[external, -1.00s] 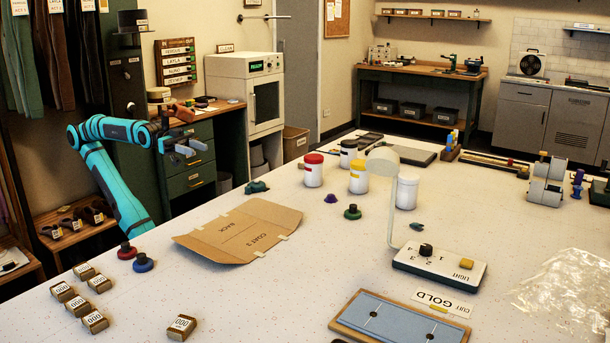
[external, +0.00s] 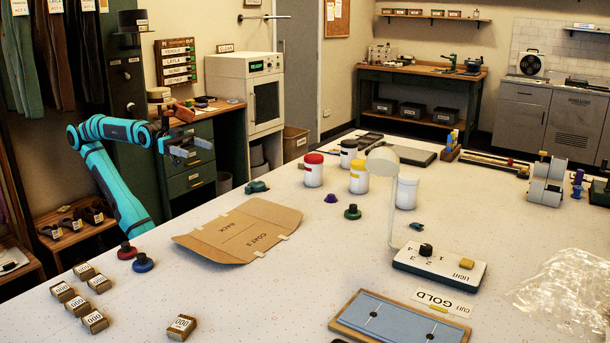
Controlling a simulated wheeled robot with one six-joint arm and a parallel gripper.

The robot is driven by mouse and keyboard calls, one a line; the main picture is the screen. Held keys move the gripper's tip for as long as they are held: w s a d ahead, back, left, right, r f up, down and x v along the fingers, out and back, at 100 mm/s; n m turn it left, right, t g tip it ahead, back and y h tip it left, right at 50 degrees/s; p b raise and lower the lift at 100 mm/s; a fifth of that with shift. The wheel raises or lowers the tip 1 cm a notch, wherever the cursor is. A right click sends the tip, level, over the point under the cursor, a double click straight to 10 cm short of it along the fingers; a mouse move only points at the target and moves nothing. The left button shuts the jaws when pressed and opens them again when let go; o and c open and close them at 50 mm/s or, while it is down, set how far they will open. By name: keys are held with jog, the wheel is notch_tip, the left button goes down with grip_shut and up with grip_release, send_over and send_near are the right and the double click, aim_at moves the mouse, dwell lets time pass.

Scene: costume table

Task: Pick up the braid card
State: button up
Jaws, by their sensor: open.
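I cannot make out for certain which thing is the braid card. A white label reading CUFF GOLD (external: 441,301) lies on the table behind a blue board with a wooden frame (external: 401,322), with a small gold piece (external: 438,309) beside it. Several small brown blocks with white number labels lie at the front left, one of them apart from the others (external: 181,327). My gripper (external: 186,157) is open and empty, raised at the table's left side, behind and left of the brown folded coat pattern (external: 240,232) and well away from the blue board.
A lamp with a numbered control box (external: 440,263) stands right of centre. White jars, one with a red lid (external: 313,171), stand behind it. Clear crumpled plastic (external: 575,300) lies at the right. Red and blue knobs (external: 143,262) sit near the left edge.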

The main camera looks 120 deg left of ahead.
jog(key=w+a+r+g+y, duration=0.1)
jog(key=w+a+g+y, duration=0.1)
jog(key=w+a+g, duration=0.6)
jog(key=w+a+r+g+y, duration=0.15)
jog(key=w+a, duration=0.25)
jog(key=a, duration=0.9)
jog(key=a+n+g, duration=0.1)
jog(key=a+g, duration=0.4)
jog(key=a, duration=0.9)
jog(key=s+a+f+g+h, duration=0.1)
jog(key=s+a+h, duration=0.15)
jog(key=a, duration=0.45)
jog(key=s+a+f+g+h, duration=0.1)
jog(key=s+a+g, duration=0.15)
jog(key=a, duration=0.45)
jog(key=shift+t, duration=0.3)
jog(key=f, duration=1.1)
jog(key=shift+s+d+f, duration=0.15)
jog(key=shift+d+f, duration=0.1)
jog(key=shift+f, duration=0.05)
jog(key=shift+w+f, duration=0.2)
jog(key=shift+f, duration=1.2)
jog(key=shift+w+f, duration=0.2)
jog(key=shift+f, duration=1.15)
jog(key=c, duration=1)
